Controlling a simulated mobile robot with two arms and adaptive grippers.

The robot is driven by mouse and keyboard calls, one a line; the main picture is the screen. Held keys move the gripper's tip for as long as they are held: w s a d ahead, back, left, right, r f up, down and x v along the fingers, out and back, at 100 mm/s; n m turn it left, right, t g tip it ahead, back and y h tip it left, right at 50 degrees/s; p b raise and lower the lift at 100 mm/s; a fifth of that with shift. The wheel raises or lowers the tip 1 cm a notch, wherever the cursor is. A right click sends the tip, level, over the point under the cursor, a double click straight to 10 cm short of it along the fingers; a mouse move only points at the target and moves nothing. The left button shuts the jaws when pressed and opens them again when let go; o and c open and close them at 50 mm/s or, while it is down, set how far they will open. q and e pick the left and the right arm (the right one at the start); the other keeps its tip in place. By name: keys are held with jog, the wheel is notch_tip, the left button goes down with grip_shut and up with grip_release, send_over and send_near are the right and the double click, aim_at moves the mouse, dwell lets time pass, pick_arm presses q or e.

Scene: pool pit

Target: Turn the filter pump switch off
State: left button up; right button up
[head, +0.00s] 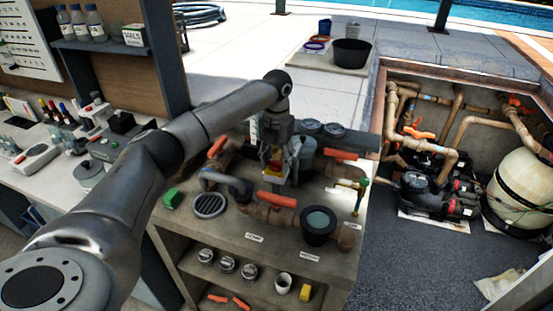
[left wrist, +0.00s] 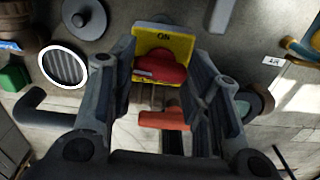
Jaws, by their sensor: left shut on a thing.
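The filter pump switch shows in the left wrist view as a red handle (left wrist: 160,72) on a yellow plate (left wrist: 150,42) with small dark lettering that seems to read ON. In the head view the yellow plate (head: 265,171) is small and partly hidden by my left gripper (head: 280,168). My left gripper's two fingers (left wrist: 160,80) stand on either side of the red handle and are shut on it. Finger contact is hard to see. My right gripper is in neither view.
Orange valve levers (head: 277,199) and pipes crowd the bench around the switch; one lever (left wrist: 163,118) appears between the fingers in the wrist view. A round drain grate (head: 210,205) and dark strainer pot (head: 318,224) stand nearby. The pump pit is at right.

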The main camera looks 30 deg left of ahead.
aim_at(276, 161)
pick_arm(q)
jog(key=shift+r+n, duration=0.1)
jog(key=shift+n, duration=0.4)
jog(key=o, duration=1)
notch_tip(276, 161, up, 12)
dwell(0.6)
